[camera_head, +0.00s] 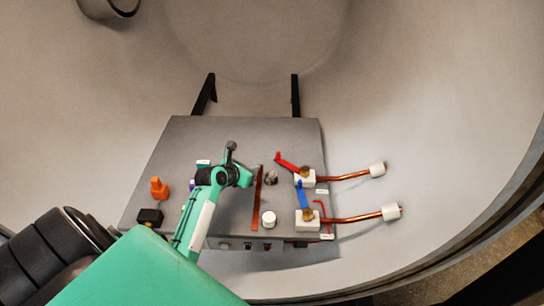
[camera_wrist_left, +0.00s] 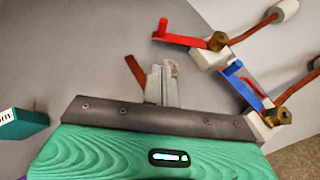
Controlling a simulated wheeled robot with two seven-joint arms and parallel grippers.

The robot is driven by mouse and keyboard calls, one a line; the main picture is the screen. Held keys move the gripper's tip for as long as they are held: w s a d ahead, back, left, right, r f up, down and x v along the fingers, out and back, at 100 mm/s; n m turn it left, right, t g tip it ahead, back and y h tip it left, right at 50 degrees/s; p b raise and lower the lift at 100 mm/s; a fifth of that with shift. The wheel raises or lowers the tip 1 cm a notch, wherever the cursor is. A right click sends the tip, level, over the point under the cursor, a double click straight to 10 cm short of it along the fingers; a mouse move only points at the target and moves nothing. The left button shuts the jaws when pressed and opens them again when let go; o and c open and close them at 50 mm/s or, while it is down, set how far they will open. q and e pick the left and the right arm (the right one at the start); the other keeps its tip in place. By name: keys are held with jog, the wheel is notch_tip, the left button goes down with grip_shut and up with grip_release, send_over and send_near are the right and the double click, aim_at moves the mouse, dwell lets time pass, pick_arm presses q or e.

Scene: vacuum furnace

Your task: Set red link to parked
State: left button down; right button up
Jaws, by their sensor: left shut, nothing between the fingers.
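The red link (camera_head: 289,164) is a bar with an upright handle at its outer end. In the head view it reaches up and left from a brass knob (camera_head: 306,174) on the upper white block. In the left wrist view the red link (camera_wrist_left: 183,40) shows at the top, clear of my fingers. My left gripper (camera_head: 271,177) is shut and empty, left of the red link and apart from it; its fingers show in the wrist view (camera_wrist_left: 162,82). My right gripper is not in view.
A blue link (camera_head: 299,195) joins the lower white block, close below the red link. Copper rods (camera_head: 345,178) run right from both blocks. A thin red bent rod (camera_head: 322,207) sits right of the blue link. A copper strip (camera_head: 256,210) and white knob (camera_head: 269,219) are nearby.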

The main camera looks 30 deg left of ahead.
pick_arm(q)
jog(key=p, duration=0.1)
send_near(277, 157)
jog(key=f, duration=0.1)
jog(key=w+f, duration=0.1)
jog(key=f, duration=0.1)
jog(key=shift+w+d, duration=0.1)
jog(key=shift+w, duration=0.05)
jog(key=w+p, duration=0.1)
jog(key=w, duration=0.2)
jog(key=shift+d, duration=0.1)
jog(key=shift+w+f, duration=0.1)
jog(key=shift+w, duration=0.45)
jog(key=shift+w, duration=0.15)
